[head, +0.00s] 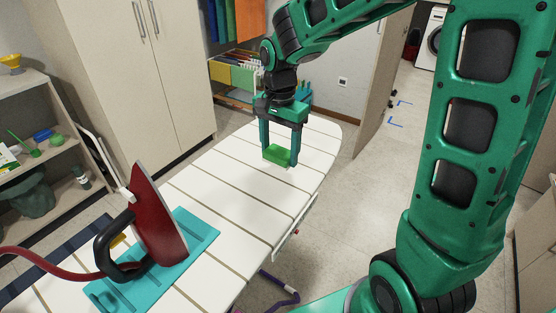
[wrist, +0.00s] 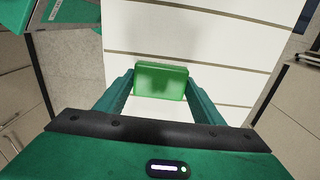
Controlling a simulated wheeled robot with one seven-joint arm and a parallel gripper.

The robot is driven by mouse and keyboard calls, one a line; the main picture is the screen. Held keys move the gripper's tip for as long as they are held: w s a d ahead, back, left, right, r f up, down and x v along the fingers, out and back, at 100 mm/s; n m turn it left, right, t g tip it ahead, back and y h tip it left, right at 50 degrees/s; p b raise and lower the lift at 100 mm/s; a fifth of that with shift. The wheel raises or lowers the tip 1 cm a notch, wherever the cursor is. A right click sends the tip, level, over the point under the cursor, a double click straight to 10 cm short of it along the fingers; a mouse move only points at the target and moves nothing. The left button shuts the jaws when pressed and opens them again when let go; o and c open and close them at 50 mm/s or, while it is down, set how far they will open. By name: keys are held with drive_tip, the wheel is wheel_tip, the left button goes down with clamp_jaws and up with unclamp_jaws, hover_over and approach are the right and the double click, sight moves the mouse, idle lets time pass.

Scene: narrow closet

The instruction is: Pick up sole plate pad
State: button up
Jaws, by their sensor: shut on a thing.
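A small green block-like pad (head: 277,155) is between the fingers of my gripper (head: 279,150), over the far part of the white slatted ironing board (head: 215,188). The wrist view shows the green pad (wrist: 160,82) spanning the gap between the two fingertips. My gripper points down and is shut on it. I cannot tell whether the pad touches the board. A flat teal mat (head: 203,232) lies on the near part of the board, with a dark red iron (head: 158,222) on it, tilted up.
The iron's red hose (head: 40,262) runs off left. A shelf (head: 50,165) with bottles and bowls stands at left, beside a tall cabinet (head: 140,80). A drying rack (head: 235,78) with cloths is behind. The board's middle is clear.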

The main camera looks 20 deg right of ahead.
drive_tip(key=s+a+r, duration=0.6)
drive_tip(key=a, duration=0.4)
drive_tip(key=shift+r, duration=0.3)
drive_tip(key=shift+o, duration=0.4)
drive_tip(key=shift+d, duration=0.1)
